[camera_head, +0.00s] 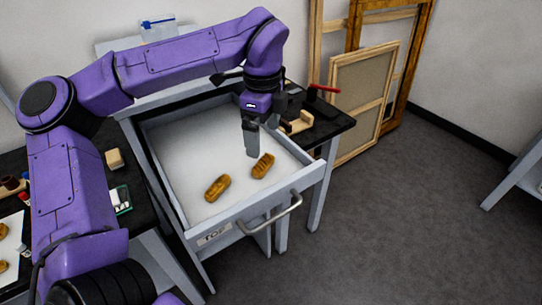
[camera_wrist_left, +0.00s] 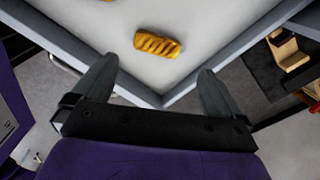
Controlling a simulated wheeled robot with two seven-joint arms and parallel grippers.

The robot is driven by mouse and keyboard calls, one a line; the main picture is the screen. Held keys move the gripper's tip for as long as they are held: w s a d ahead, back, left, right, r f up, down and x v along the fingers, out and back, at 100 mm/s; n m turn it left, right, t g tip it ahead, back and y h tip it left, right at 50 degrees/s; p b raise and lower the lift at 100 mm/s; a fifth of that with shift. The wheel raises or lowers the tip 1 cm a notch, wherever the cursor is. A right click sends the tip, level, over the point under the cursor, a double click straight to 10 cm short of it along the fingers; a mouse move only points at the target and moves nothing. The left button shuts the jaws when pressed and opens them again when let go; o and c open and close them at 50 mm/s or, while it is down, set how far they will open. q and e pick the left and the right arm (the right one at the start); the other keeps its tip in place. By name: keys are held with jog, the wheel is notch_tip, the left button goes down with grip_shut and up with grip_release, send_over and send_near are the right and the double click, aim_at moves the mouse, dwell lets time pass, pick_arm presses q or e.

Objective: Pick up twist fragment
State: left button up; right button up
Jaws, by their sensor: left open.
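A gold fragment with slanted, twist-like grooves (camera_head: 263,165) lies on the white floor of the open drawer (camera_head: 180,135), near its front right part. In the left wrist view this grooved fragment (camera_wrist_left: 157,44) lies just beyond and between the fingertips. A second gold fragment (camera_head: 217,187) lies to its left in the drawer; only its edge shows at the top of the wrist view. My left gripper (camera_head: 252,153) points down into the drawer, just behind the grooved fragment. Its fingers (camera_wrist_left: 158,65) are spread with nothing between them. My right gripper is out of view.
The drawer walls surround the fragments, with a handle (camera_head: 270,215) on the front. A dark bench with a wooden block (camera_head: 300,122) stands on the right. More gold pieces (camera_head: 3,231) lie on a white sheet at far left. Frames (camera_head: 362,90) lean at the back wall.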

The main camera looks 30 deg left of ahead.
aim_at(265, 161)
pick_arm(q)
jog(key=shift+s+f, duration=0.3)
jog(key=shift+f, duration=0.2)
jog(key=shift+s+f, duration=0.25)
jog(key=shift+f, duration=0.25)
jog(key=f, duration=0.2)
jog(key=f+p, duration=0.1)
jog(key=w+f+p, duration=0.1)
jog(key=f, duration=0.1)
jog(key=shift+d+f, duration=0.15)
jog(key=shift+f, duration=0.15)
jog(key=shift+s+f, duration=0.1)
jog(key=shift+s, duration=0.15)
jog(key=shift+w, duration=0.1)
jog(key=c, duration=1)
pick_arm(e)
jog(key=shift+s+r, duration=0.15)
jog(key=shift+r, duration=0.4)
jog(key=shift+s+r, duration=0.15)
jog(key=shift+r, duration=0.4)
